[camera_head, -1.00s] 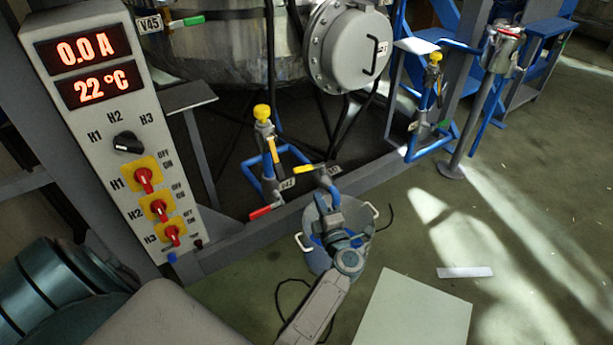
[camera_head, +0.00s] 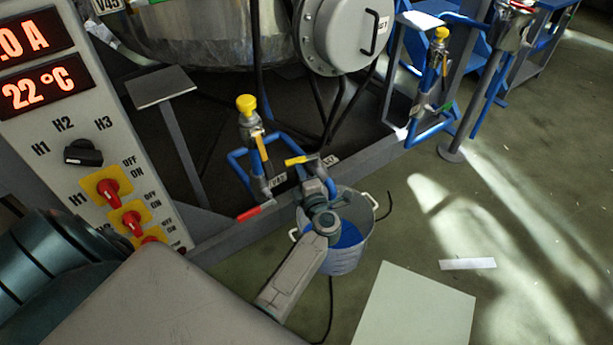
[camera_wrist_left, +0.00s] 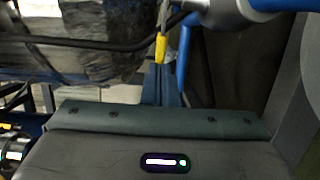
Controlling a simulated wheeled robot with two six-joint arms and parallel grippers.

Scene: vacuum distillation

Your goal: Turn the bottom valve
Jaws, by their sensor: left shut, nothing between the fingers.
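A valve with a yellow lever (camera_head: 301,160) sits on the low pipework above a bucket (camera_head: 352,258). The yellow lever also shows in the left wrist view (camera_wrist_left: 161,48), beside a blue pipe. A second low valve with a red lever (camera_head: 249,215) is to its left. I cannot tell from labels which is the bottom valve. My left gripper (camera_head: 314,184) is shut and empty over the bucket, just below the yellow lever. Its fingertips are small and partly hidden, so contact with the lever cannot be told. My right gripper is not in view.
A control panel (camera_head: 75,125) with red switches stands at the left. A yellow-capped valve (camera_head: 246,104) rises behind the low pipes. A grey frame beam (camera_head: 375,150) runs past the bucket.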

